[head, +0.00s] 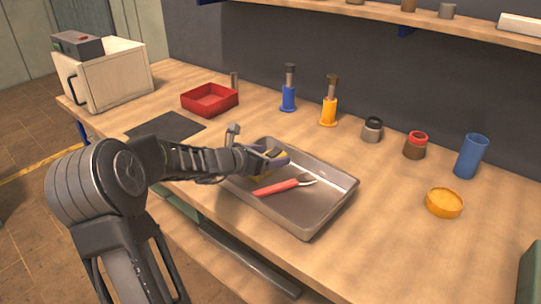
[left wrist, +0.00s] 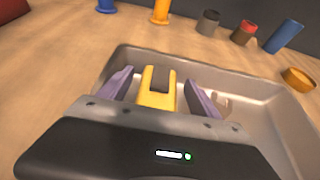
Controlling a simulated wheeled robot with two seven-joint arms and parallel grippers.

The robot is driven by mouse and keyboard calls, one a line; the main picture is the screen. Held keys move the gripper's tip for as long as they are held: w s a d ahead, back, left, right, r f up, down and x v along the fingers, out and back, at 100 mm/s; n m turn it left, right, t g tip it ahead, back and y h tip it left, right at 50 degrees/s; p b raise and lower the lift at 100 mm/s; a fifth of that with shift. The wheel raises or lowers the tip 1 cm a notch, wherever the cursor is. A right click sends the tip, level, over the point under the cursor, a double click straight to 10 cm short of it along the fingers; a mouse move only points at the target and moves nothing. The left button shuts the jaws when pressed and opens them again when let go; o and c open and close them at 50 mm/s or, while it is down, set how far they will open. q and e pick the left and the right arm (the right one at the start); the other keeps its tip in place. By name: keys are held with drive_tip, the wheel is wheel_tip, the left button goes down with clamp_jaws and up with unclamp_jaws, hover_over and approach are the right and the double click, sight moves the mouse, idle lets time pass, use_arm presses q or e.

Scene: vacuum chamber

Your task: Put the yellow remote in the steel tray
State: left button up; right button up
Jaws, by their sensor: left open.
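The steel tray (head: 325,213) sits on the wooden workbench near its front edge; it also fills much of the left wrist view (left wrist: 285,110). The yellow remote (left wrist: 158,92), with a dark grey patch on its top, lies between the two purple fingers of my left gripper (left wrist: 160,88). In the head view the remote (head: 272,158) is mostly hidden by the gripper, over the left part of the tray. My left gripper (head: 276,156) is open, with a gap visible on both sides of the remote. Whether the remote touches the tray floor I cannot tell. My right gripper is not in view.
A red-handled tool (head: 277,187) lies in the tray. A red bin (head: 210,99) and dark mat (head: 166,128) are to the left. Blue (head: 289,92) and orange (head: 329,107) bottles stand behind, with several jars, a blue cylinder (head: 470,156) and an orange dish (head: 444,203) to the right.

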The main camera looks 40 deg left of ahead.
use_arm(q)
drive_tip(key=shift+s+r, duration=0.1)
drive_tip(key=shift+r, duration=0.1)
drive_tip(key=p+v, duration=0.1)
drive_tip(key=v, duration=1)
drive_tip(key=shift+s+r, duration=0.15)
drive_tip(key=shift+s, duration=0.2)
